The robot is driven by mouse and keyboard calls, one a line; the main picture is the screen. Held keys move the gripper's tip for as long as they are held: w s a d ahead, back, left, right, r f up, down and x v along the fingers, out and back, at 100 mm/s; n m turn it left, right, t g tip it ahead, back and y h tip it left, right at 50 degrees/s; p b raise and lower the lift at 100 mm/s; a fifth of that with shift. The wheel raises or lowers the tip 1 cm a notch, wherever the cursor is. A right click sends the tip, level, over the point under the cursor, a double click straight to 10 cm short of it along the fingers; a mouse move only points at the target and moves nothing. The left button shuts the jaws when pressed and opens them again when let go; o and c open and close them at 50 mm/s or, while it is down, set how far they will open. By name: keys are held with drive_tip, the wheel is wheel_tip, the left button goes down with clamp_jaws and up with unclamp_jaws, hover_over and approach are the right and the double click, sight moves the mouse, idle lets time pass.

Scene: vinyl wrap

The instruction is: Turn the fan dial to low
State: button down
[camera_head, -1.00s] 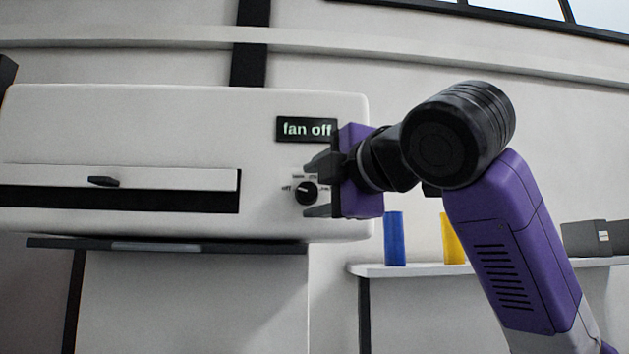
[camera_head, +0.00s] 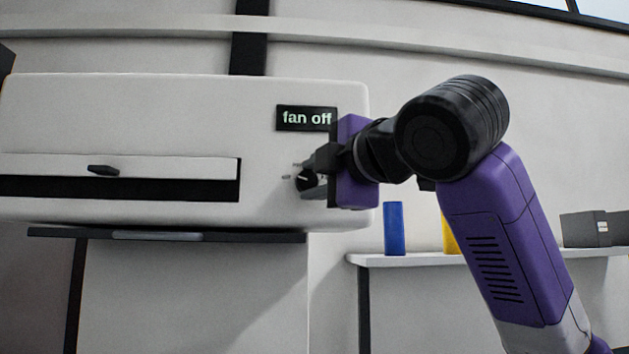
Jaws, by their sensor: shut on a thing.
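The fan dial (camera_head: 304,181) is a small black knob with a white pointer mark on the right part of the white machine's front (camera_head: 190,115). Small labels stand around it, partly hidden by my gripper. A black display (camera_head: 305,118) above the dial reads "fan off". My gripper (camera_head: 309,176) comes in from the right, its dark fingers at the dial, shut on it. The fingers cover much of the dial, so its exact pointer angle is hard to read.
A drawer-like slot with a dark handle (camera_head: 103,170) is left of the dial. At the right, a shelf (camera_head: 400,259) bears a blue cylinder (camera_head: 394,228), a yellow cylinder (camera_head: 449,236) partly behind my arm, and grey boxes (camera_head: 590,229).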

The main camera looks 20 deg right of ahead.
drive_tip(key=m+b, duration=0.2)
drive_tip(key=f+m+t+b, duration=0.1)
drive_tip(key=m+b, duration=0.1)
drive_tip(key=shift+a+t+h, duration=0.15)
drive_tip(key=shift+t+h, duration=0.15)
drive_tip(key=m+t+h+b, duration=0.1)
drive_tip(key=m+b, duration=0.1)
drive_tip(key=m, duration=0.2)
drive_tip(key=shift+b, duration=0.3)
drive_tip(key=shift+m+h+b, duration=0.4)
drive_tip(key=shift+m+b, duration=0.05)
drive_tip(key=shift+m, duration=0.55)
drive_tip(key=shift+r+m+t, duration=0.1)
drive_tip(key=shift+m+t, duration=0.2)
drive_tip(key=c, duration=1)
unclamp_jaws()
